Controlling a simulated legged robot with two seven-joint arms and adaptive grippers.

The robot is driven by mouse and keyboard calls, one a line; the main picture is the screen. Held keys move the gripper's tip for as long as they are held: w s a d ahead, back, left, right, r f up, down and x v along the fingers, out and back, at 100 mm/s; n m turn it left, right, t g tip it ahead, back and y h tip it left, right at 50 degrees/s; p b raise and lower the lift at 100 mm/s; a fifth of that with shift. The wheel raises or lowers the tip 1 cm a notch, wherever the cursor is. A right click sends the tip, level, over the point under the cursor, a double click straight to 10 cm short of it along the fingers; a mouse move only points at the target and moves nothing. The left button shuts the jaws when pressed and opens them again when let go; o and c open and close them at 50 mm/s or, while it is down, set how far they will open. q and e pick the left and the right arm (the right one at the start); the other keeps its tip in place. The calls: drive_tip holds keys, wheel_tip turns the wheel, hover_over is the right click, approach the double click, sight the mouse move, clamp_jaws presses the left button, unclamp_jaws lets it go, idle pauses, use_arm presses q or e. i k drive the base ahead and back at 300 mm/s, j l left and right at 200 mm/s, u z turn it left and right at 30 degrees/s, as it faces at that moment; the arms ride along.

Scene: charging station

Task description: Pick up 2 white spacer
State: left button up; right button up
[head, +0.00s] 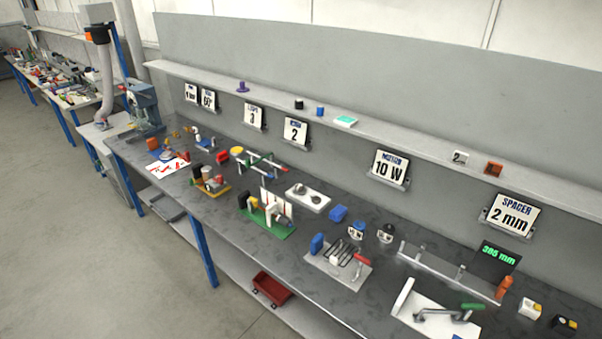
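A sign reading "SPACER 2 mm" (512,214) stands below the shelf, above the back of the workbench. Neither of my grippers is in view, and nothing in view is being held.
The long dark workbench (225,228) runs from the far left to the near right, crowded with fixtures. The narrow grey shelf (400,138) above it carries a few small items. A green-lit display (497,259) stands at the right. Open floor (60,200) lies at the left.

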sight(460, 157)
drive_tip(key=z, duration=0.5)
drive_tip(key=k+z, duration=0.15)
drive_tip(key=z, duration=0.3)
drive_tip(key=l+z, duration=0.1)
drive_tip(key=z, duration=0.4)
drive_tip(key=k, duration=0.05)
